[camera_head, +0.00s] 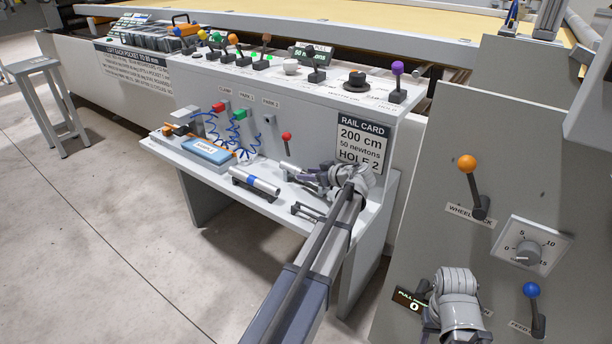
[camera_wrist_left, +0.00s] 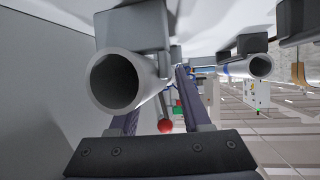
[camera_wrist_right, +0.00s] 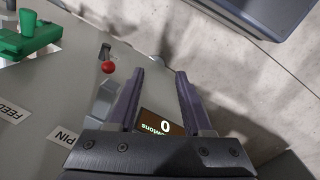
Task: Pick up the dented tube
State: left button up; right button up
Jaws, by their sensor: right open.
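One silver tube (camera_wrist_left: 112,82) shows its open end close up in the left wrist view. In the head view this tube (camera_head: 289,168) lies on the shelf, partly hidden by my left gripper (camera_head: 314,174). A second silver tube with a blue band (camera_head: 256,181) lies on holders nearer the shelf's front; it also shows in the left wrist view (camera_wrist_left: 256,66). I see no clear dent on either tube. My left gripper is open close to the first tube, which covers part of one finger. My right gripper (camera_wrist_right: 160,82) is open and empty by the side panel.
The shelf (camera_head: 222,168) also holds a blue sample box (camera_head: 208,151) and coiled blue leads. A red-knobbed lever (camera_head: 286,137) stands behind the tubes. The side panel has orange (camera_head: 467,163) and blue (camera_head: 531,290) knobbed levers.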

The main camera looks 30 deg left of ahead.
aim_at(309, 173)
pick_arm(q)
grip_shut()
dwell(0.3)
jog(key=shift+r, duration=0.1)
dwell(0.4)
notch_tip(309, 173, up, 3)
jog(key=p, duration=0.3)
jog(key=shift+r+p, duration=0.45)
jog(key=shift+p, duration=0.05)
jog(key=s+a, duration=0.1)
jog(key=s, duration=1.7)
jog(key=shift+a+f, duration=0.2)
jog(key=shift+f, duration=0.1)
